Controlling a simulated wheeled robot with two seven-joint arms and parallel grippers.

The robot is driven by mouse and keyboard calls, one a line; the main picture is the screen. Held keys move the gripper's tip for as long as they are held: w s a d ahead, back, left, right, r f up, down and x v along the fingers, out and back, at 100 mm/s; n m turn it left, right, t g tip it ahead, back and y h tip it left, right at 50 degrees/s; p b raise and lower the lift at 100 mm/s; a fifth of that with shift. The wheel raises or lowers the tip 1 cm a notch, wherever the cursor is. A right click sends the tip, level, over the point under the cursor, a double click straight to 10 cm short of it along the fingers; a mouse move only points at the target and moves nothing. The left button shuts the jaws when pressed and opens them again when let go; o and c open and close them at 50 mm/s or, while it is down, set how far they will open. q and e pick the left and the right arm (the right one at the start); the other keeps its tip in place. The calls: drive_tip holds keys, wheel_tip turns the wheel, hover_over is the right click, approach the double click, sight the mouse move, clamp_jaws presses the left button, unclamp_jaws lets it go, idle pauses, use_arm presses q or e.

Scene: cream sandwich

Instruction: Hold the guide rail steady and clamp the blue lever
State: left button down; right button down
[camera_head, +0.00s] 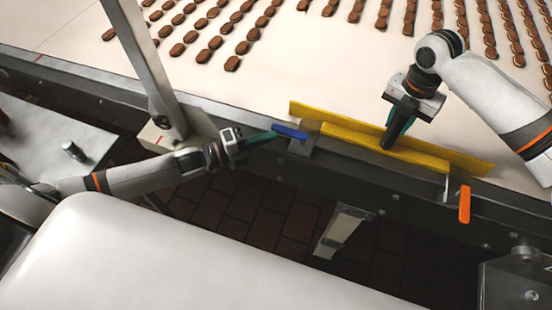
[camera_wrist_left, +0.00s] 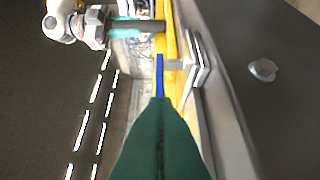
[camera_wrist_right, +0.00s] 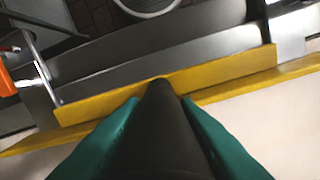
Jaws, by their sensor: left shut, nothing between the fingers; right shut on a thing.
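The yellow guide rail (camera_head: 345,131) lies along the near edge of the conveyor. My right gripper (camera_head: 389,138) is shut on the rail from above, right of its middle; the rail also shows in the right wrist view (camera_wrist_right: 225,75). The blue lever (camera_head: 290,131) sits on a grey bracket near the rail's left end and points left. My left gripper (camera_head: 270,136) is shut and empty, its teal tips at the lever's free end. In the left wrist view the blue lever (camera_wrist_left: 159,72) is straight ahead of the fingertips. Whether they touch cannot be told.
An orange lever (camera_head: 464,203) hangs at the rail's right end. A white conveyor belt (camera_head: 290,55) carries rows of brown cream sandwiches behind the rail. A metal post (camera_head: 150,70) stands close behind my left arm. Brick floor shows below the conveyor frame.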

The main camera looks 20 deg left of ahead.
use_arm(q)
drive_tip(key=shift+w+a+r, duration=0.15)
use_arm(e)
drive_tip(key=shift+s+f, duration=0.1)
drive_tip(key=c, duration=0.9)
unclamp_jaws()
drive_tip(key=shift+a, duration=0.1)
drive_tip(key=shift+c, duration=0.2)
use_arm(q)
wheel_tip(320, 180, up, 10)
use_arm(e)
wheel_tip(320, 180, up, 9)
drive_tip(key=p, duration=0.9)
use_arm(q)
wheel_tip(320, 180, up, 9)
